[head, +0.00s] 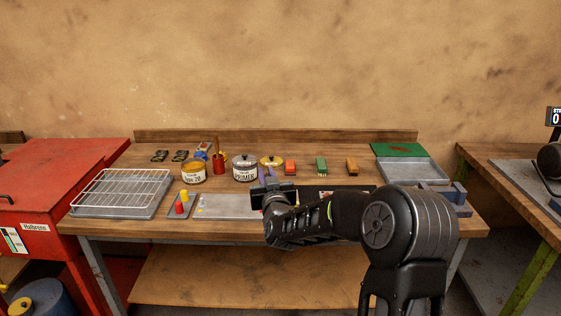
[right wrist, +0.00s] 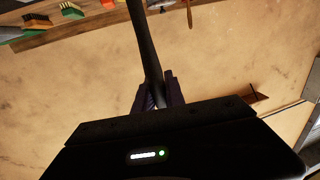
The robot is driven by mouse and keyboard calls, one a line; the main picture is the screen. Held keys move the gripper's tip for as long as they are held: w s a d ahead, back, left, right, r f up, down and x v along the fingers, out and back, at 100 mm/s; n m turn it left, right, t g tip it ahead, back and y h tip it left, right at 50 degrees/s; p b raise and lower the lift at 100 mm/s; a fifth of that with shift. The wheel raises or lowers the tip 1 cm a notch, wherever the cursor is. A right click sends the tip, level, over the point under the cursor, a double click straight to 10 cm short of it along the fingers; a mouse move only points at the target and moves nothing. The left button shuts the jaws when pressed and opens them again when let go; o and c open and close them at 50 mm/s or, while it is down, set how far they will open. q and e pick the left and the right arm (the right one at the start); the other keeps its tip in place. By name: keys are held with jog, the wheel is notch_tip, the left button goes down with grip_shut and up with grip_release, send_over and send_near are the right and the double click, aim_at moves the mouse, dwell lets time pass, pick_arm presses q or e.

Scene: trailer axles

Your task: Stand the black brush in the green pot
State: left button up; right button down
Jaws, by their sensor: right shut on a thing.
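My right gripper (head: 267,174) is over the front middle of the workbench. It also shows in the right wrist view (right wrist: 157,88), where its fingers are shut on a slim black rod (right wrist: 146,45), which looks like the handle of the black brush. The brush's bristle end is not clear in either view. I cannot make out a green pot. A red pot (head: 219,164) holding a wooden-handled brush (head: 217,145) stands at the back, left of the gripper. My left gripper is not in view.
A wire rack (head: 120,190) is at left, a grey tray (head: 412,172) at right.

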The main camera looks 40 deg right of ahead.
jog(key=s+a+f+n+y, duration=0.1)
jog(key=a+f, duration=0.3)
jog(key=a, duration=0.4)
jog(key=s+a+f+n+t+y, duration=0.1)
jog(key=s+a+f+n+y, duration=0.1)
jog(key=a, duration=0.7)
jog(key=s+a+f+n+y, duration=0.1)
jog(key=s+a+f+y, duration=0.2)
jog(key=a+f, duration=0.4)
jog(key=shift+a+f+n+t+y, duration=0.3)
jog(key=shift+a+n+y, duration=0.1)
jog(key=shift+a+y, duration=0.55)
